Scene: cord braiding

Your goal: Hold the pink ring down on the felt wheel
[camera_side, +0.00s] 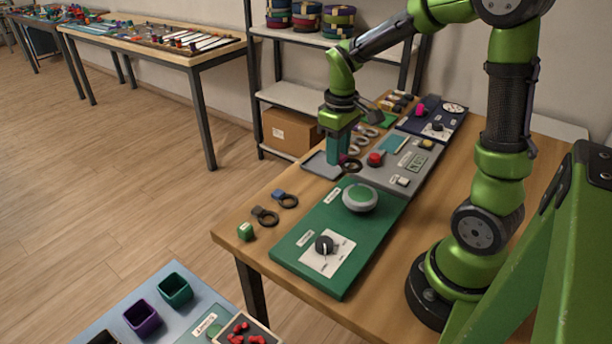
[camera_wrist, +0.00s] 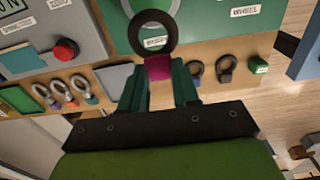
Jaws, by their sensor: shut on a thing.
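The pink ring is a dark ring (camera_wrist: 154,34) with a magenta grip block (camera_wrist: 158,67). My gripper (camera_wrist: 160,88) is shut on the magenta block, with the dark ring sticking out past the fingertips. In the side view my gripper (camera_side: 338,158) points down near the small grey tray, and the ring (camera_side: 352,166) shows beside its tips. The felt wheel (camera_side: 359,197) is a green disc with a pale rim on the green board, toward the front from the ring. The ring is apart from it. In the wrist view the ring partly covers the wheel (camera_wrist: 172,5).
A grey panel with a red button (camera_side: 375,159) lies right of my gripper. A grey tray (camera_side: 318,166) lies to its left. Two dark rings (camera_side: 266,217) and a green cube (camera_side: 245,231) lie at the table's left edge. A black knob (camera_side: 324,244) stands on the green board.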

